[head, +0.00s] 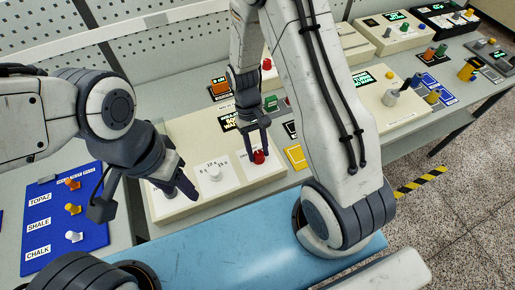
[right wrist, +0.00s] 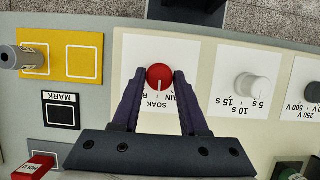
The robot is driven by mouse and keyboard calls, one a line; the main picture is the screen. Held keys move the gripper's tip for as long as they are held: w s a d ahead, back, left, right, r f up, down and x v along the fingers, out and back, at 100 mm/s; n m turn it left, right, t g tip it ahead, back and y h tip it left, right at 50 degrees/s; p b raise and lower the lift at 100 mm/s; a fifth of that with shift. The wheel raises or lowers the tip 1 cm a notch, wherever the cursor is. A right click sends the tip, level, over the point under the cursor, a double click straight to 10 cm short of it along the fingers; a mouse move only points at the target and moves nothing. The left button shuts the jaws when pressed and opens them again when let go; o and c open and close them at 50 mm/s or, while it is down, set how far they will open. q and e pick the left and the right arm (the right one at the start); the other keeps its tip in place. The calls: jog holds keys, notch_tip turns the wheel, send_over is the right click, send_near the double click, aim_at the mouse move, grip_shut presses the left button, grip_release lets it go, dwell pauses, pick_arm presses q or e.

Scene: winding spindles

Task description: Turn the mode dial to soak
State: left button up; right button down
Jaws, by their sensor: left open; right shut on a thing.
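The mode dial is a red knob (right wrist: 159,77) on a white label plate, on the cream panel. In the right wrist view the plate reads SOAK beside the knob, with other words partly hidden by the fingers. A pale pointer line on the knob points down in that view, toward the printed words. My right gripper (right wrist: 160,88) is shut on the red knob, one finger on each side. The red knob also shows in the head view (head: 259,157). My left gripper (head: 178,186) is open and empty, above the panel's left part.
A white time knob (right wrist: 247,86) sits beside the red one; the head view shows it at the panel's middle (head: 213,173). A blue board (head: 65,225) with several pegs lies at left. More cream consoles (head: 400,95) stand at right.

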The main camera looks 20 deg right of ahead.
dwell(0.4)
jog(key=shift+c, duration=2.2)
grip_release()
jog(key=b+v, duration=0.2)
jog(key=v, duration=0.8)
jog(key=shift+r, duration=0.25)
jog(key=shift+w, duration=0.1)
jog(key=s+a+r+n+t, duration=0.2)
jog(key=s+a, duration=0.3)
jog(key=s, duration=0.3)
jog(key=s+a+r+n+t+y, duration=0.1)
jog(key=s+a+r+n+t, duration=0.1)
jog(key=s+a+r+n, duration=0.3)
jog(key=s+b, duration=0.1)
jog(key=s, duration=0.3)
jog(key=shift+s+a+t, duration=0.2)
jog(key=shift+a+t, duration=0.1)
jog(key=shift+a, duration=0.05)
